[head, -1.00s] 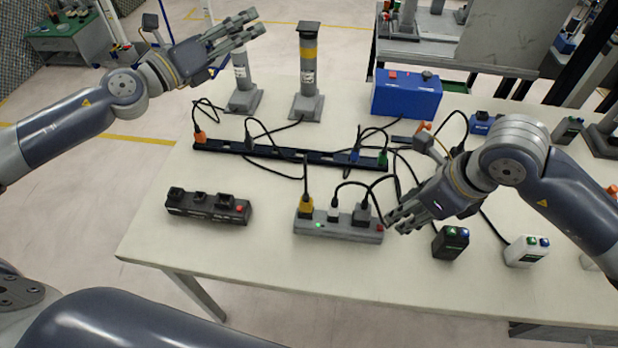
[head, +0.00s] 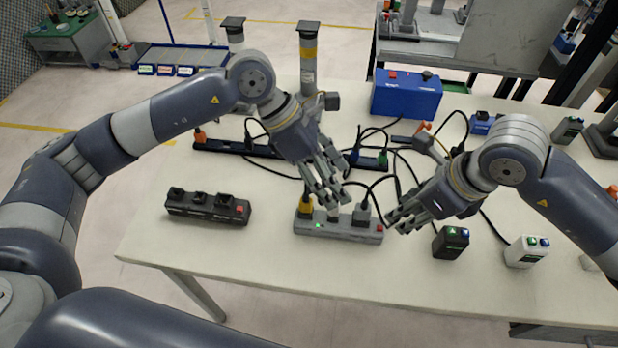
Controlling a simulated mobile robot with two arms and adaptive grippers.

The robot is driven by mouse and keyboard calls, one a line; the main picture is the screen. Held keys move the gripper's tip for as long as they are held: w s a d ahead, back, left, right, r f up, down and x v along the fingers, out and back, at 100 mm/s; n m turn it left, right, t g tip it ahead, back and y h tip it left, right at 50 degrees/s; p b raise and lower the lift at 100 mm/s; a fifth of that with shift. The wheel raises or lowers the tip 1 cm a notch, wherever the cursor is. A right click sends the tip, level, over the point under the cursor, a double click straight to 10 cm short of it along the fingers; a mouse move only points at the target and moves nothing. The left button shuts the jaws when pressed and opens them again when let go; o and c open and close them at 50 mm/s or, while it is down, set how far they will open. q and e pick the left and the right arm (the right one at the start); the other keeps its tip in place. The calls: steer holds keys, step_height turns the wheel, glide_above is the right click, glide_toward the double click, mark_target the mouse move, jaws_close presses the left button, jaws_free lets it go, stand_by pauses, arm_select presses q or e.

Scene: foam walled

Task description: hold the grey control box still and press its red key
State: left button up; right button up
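The grey control box (head: 345,231) is a long block lying on the table, with several plugs standing in its top. Its red key (head: 379,228) is at the right end, and a green light shows near the left end. My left gripper (head: 332,198) reaches down over the middle of the box with its fingers apart and nothing between them; they hide part of the plugs. I cannot tell if they touch. My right gripper (head: 393,222) is just right of the red key, fingers pointing left toward it. Its fingers overlap in view, so its opening is unclear.
A dark block (head: 208,207) with its own red key lies to the left. Black (head: 451,242) and white (head: 527,251) small boxes stand to the right. A blue box (head: 407,94) and a dark rail (head: 225,147) are behind. Cables run between them. The front table strip is clear.

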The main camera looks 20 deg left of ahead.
mark_target(309, 212)
arm_select(q)
steer(key=a+y, duration=0.1)
steer(key=y, duration=0.1)
steer(key=a+f+m+y, duration=0.1)
steer(key=y, duration=0.1)
steer(key=a+m+y, duration=0.1)
steer(key=a+y, duration=0.1)
steer(key=shift+s+f+y, duration=0.15)
steer(key=shift+s+y, duration=0.25)
step_height(309, 212, down, 11)
steer(key=shift+a+r, duration=0.1)
steer(key=shift+r, duration=0.05)
steer(key=c, duration=1.3)
arm_select(e)
jaws_close()
